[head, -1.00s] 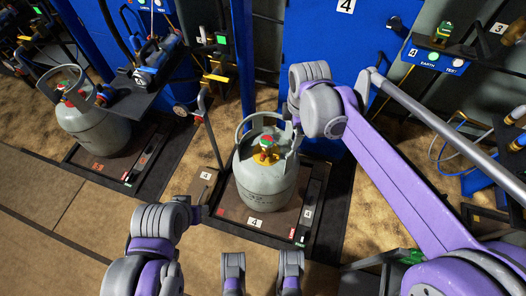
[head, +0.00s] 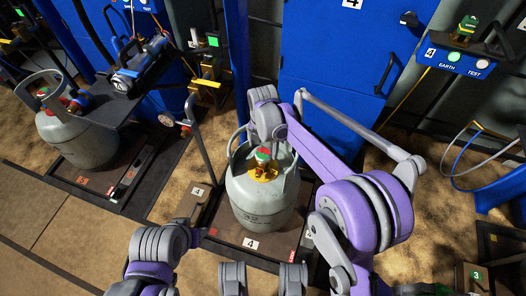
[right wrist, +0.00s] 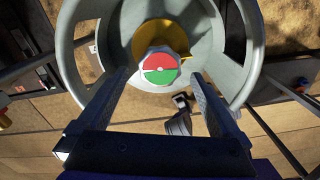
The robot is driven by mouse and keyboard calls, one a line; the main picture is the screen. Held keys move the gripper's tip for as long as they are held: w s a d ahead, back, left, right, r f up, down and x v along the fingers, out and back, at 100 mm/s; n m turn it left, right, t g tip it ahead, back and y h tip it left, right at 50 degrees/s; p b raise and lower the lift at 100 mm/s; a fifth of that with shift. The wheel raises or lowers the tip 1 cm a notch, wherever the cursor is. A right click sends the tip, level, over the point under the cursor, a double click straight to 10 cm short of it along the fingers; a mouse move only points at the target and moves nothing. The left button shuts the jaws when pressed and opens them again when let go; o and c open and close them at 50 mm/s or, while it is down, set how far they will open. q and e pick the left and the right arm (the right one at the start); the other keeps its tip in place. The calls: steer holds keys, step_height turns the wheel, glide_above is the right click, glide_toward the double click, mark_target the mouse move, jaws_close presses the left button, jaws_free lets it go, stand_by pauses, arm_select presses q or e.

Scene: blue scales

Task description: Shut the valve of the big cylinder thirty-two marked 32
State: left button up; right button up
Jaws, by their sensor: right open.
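The big cylinder (head: 262,208) is grey, marked 32 on its front, and stands upright on a dark base with a label 4. Its valve (head: 263,154) has a red and green round knob above a yellow collar, inside the cylinder's handle ring. In the right wrist view the knob (right wrist: 158,68) faces me, half red and half green. My right gripper (right wrist: 160,78) is open, its two fingers on either side of the knob's near edge, with visible gaps. I cannot tell the depth exactly. The right wrist hides part of the handle ring in the head view.
Another grey cylinder (head: 78,135) stands at the left beside a dark shelf (head: 120,88). A blue cabinet (head: 340,60) is behind. Hoses (head: 480,150) hang at the right.

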mark_target(263, 155)
steer(key=shift+f, duration=1.25)
steer(key=c, duration=1.2)
steer(key=shift+c, duration=0.2)
